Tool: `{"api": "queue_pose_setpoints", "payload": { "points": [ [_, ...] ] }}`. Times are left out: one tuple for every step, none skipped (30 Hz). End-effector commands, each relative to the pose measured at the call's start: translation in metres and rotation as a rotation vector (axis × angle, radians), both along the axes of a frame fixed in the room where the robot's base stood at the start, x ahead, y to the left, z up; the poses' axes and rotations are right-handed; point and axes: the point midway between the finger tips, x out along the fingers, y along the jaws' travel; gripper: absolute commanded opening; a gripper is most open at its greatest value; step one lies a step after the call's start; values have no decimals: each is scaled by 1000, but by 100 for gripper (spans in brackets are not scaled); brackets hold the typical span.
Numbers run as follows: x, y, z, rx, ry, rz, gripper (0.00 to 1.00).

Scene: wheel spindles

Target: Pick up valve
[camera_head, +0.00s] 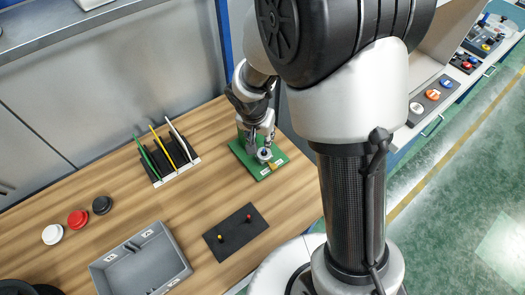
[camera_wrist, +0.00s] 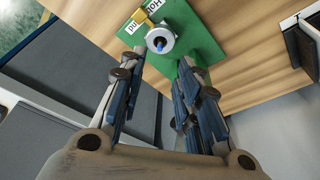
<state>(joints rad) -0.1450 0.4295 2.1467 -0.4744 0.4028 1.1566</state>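The valve (camera_wrist: 161,39) looks like a round silver metal piece with a blue centre. It stands on a green board (camera_wrist: 200,40) with white labels. In the head view the valve (camera_head: 264,154) is near the right end of the wooden table, on the green board (camera_head: 250,164). My gripper (camera_wrist: 157,72) is open and empty, its fingers pointing at the valve, which shows just beyond and between the fingertips. In the head view my gripper (camera_head: 262,138) is close above the board. I cannot tell whether it touches the valve.
A small yellow piece (camera_head: 272,166) sits beside the valve. A rack (camera_head: 177,171) with green, yellow and white sticks stands left of the board. A black plate with small pegs (camera_head: 236,231) and a grey bin (camera_head: 140,262) lie nearer. White, red and black discs (camera_head: 77,219) lie at left.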

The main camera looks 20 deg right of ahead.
Motion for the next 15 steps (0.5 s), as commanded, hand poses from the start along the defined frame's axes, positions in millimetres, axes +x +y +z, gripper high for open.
{"api": "queue_pose_setpoints", "payload": {
  "points": [
    [2, -2, -14, 0, 3, -1, 31],
    [3, -3, -19, 0, 3, -1, 31],
    [5, -4, -26, 0, 3, -1, 31],
    [6, -4, -30, 0, 1, 0, 31],
    [7, -5, -33, 0, 1, -1, 31],
    [8, -6, -37, -1, 2, -1, 31],
    [8, -6, -39, -1, 2, -1, 31],
    [9, -6, -41, 0, 1, 0, 31],
    [9, -7, -42, 0, 0, 0, 31],
    [10, -7, -42, 0, 0, -1, 31],
    [10, -7, -43, 0, 0, -1, 31],
    [10, -7, -45, 0, 0, -1, 31],
    [11, -7, -47, 0, 0, -1, 31],
    [11, -8, -49, 0, 0, -1, 31],
    [12, -9, -54, 0, 1, -1, 31]
  ]
}}
